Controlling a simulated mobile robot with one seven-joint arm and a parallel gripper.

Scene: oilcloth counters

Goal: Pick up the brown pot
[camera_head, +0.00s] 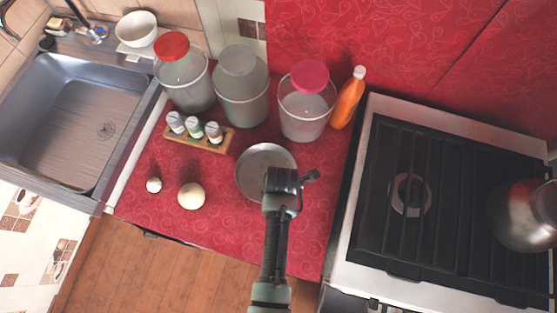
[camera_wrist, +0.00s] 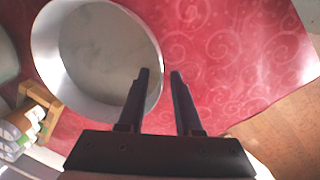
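No pot that looks clearly brown shows. A round grey metal pot (camera_head: 262,162) with a pale inside stands on the red counter, partly hidden by my gripper (camera_head: 284,178) in the head view. In the wrist view the same pot (camera_wrist: 92,50) fills the upper left and looks empty. My gripper (camera_wrist: 160,74) is open there, with a gap between its two dark fingers. In that view the left finger overlaps the pot's near right rim and the right finger lies just outside it. I cannot tell whether either finger touches the pot.
Lidded jars (camera_head: 241,88) and an orange bottle (camera_head: 348,98) stand behind the pot. A wooden rack of small shakers (camera_head: 200,138) and two pale round items (camera_head: 191,195) are left of it. The stove (camera_head: 450,200) with a shiny metal vessel (camera_head: 522,215) is right, the sink (camera_head: 75,120) left.

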